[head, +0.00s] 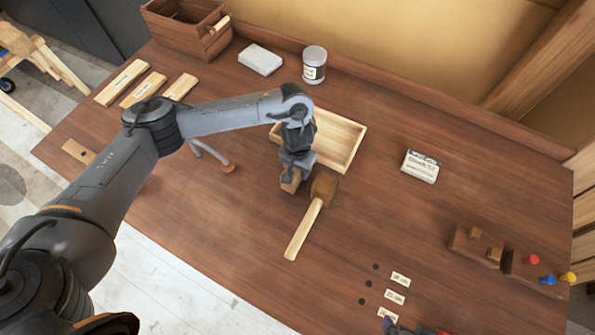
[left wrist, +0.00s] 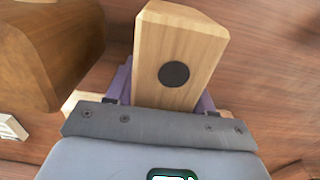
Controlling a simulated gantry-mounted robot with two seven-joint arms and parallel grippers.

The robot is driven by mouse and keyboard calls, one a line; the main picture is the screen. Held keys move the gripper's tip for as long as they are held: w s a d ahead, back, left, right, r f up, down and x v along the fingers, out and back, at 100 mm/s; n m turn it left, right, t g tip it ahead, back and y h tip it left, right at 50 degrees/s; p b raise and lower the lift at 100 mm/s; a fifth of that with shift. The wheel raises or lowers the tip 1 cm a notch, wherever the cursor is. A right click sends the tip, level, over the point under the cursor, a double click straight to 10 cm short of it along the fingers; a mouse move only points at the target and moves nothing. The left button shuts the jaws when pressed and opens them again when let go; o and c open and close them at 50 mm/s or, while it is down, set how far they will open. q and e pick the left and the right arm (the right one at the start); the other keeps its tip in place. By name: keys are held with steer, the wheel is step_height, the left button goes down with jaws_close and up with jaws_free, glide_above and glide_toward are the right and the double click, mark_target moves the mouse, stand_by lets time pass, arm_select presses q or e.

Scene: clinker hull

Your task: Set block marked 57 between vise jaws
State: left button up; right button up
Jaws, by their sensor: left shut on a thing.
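My left gripper (head: 291,179) is shut on a pale wooden block (head: 290,184) near the middle of the bench. In the left wrist view the block (left wrist: 178,62) sits between the purple fingers and has a dark round spot on its face. No number can be read on it. A white card (head: 421,166) on the bench at the right seems to read "Block 57". I cannot make out the vise jaws for certain; a grey object (head: 402,330) is cut off at the bottom edge. My right gripper is not in view.
A mallet (head: 305,227) lies just right of the held block; its head (left wrist: 55,50) is close in the wrist view. A shallow wooden tray (head: 350,128) stands behind. A dark wooden holder (head: 474,247) and coloured pegs (head: 547,280) are at right. The bench between mallet and card is clear.

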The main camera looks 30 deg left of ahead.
arm_select(q)
steer(key=shift+f, duration=0.7)
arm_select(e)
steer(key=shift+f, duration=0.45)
arm_select(q)
steer(key=shift+f, duration=0.1)
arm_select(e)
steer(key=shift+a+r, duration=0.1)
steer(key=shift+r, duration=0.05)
arm_select(q)
steer(key=o, duration=1.3)
steer(key=shift+r, duration=0.25)
step_height(320, 180, up, 10)
steer(key=p, duration=0.4)
steer(key=shift+r, duration=0.25)
steer(key=shift+r+p, duration=0.4)
steer(key=shift+r, duration=0.25)
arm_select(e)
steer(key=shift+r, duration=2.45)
